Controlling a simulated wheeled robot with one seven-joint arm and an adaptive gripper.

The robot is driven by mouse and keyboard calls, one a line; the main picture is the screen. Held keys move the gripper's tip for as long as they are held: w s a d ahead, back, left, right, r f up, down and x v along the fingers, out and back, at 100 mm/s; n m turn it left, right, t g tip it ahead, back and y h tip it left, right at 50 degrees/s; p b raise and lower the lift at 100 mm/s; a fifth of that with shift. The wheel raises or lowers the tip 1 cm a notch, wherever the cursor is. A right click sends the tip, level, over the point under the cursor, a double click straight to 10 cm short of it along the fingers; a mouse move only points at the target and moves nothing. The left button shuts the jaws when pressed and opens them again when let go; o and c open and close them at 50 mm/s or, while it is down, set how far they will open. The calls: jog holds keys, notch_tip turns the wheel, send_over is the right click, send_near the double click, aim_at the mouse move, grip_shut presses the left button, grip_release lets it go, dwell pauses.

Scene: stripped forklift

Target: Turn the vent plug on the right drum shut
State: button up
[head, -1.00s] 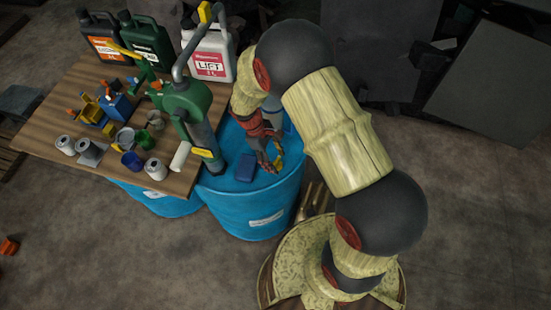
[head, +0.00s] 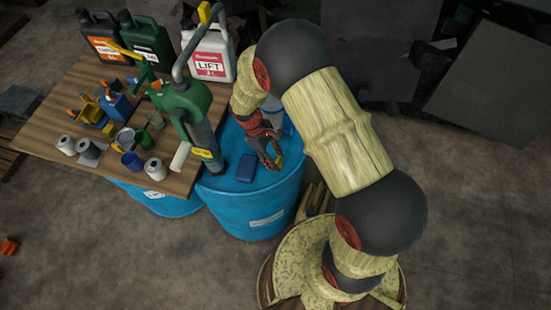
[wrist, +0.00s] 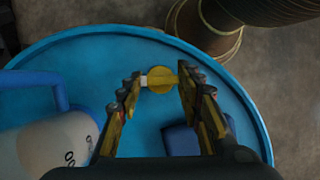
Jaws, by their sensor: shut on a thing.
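The right drum (head: 235,213) is blue, and its top fills much of the wrist view (wrist: 100,45). The vent plug (wrist: 159,84) is a yellow round cap with a raised bar, sitting near the drum's rim. My gripper (wrist: 161,80) is shut on the vent plug, with one finger at each end of its bar. In the head view my gripper (head: 273,161) reaches down to the drum top, and its fingers mostly hide the plug. I cannot tell from the plug's look how tight it is.
A dark blue box (head: 246,168) lies on the drum top beside my gripper. A white container with a blue handle (wrist: 48,140) stands close on the other side. A green hand pump (head: 188,105) and a wooden board (head: 55,120) with jugs and cans are to the left.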

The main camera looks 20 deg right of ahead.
jog(key=shift+m, duration=0.3)
jog(key=m+g+y+p, duration=0.1)
jog(key=m, duration=0.3)
jog(key=shift+w+d, duration=0.1)
jog(key=shift+d, duration=0.05)
jog(key=m+y, duration=0.1)
jog(key=m, duration=0.3)
jog(key=shift+d+y, duration=0.1)
jog(key=shift+y, duration=0.3)
jog(key=m+y+p, duration=0.1)
jog(key=m, duration=0.3)
jog(key=shift+d+y, duration=0.1)
jog(key=shift+y, duration=0.3)
jog(key=shift+m+t+y+p, duration=0.3)
jog(key=shift+m+y, duration=0.2)
jog(key=shift+m, duration=1.2)
jog(key=o, duration=1.2)
jog(key=shift+c, duration=0.2)
